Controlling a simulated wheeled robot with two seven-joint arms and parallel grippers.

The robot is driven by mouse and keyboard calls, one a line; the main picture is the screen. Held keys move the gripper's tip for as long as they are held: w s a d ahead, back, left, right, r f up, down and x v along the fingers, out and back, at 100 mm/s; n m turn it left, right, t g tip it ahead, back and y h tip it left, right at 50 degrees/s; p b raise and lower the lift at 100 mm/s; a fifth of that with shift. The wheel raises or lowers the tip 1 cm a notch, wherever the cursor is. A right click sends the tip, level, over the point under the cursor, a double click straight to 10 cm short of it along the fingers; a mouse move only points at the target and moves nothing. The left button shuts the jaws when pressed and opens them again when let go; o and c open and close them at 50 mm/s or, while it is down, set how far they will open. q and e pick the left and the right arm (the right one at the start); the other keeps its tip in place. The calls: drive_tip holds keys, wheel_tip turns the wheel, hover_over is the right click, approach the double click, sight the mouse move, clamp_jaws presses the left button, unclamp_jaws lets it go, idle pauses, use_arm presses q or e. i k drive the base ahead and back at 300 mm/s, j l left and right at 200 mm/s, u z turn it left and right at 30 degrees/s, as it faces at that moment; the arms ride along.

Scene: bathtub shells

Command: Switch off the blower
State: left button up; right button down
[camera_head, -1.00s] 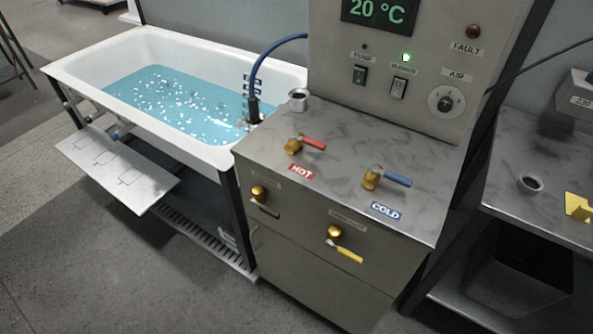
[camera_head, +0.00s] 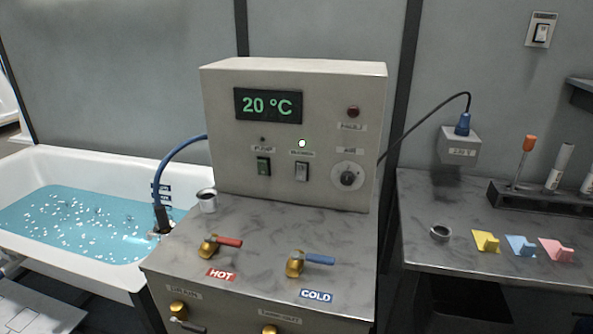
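The control box (camera_head: 330,100) stands upright on the metal cabinet in the middle of the head view. The label between lamp and switch is blurred. Right of it is the round air dial (camera_head: 348,177). The display (camera_head: 268,106) reads 20 °C. Neither of my grippers is in view.
The white tub (camera_head: 75,163) with blue water is at left. Red hot (camera_head: 229,241) and blue cold (camera_head: 320,259) valve handles stick up before the box, with a metal cup (camera_head: 207,201) behind. A side bench (camera_head: 470,208) at right holds small coloured pieces and a rack.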

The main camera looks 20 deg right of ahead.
sight(301, 169)
drive_tip(key=z, duration=0.65)
drive_tip(key=i, duration=0.25)
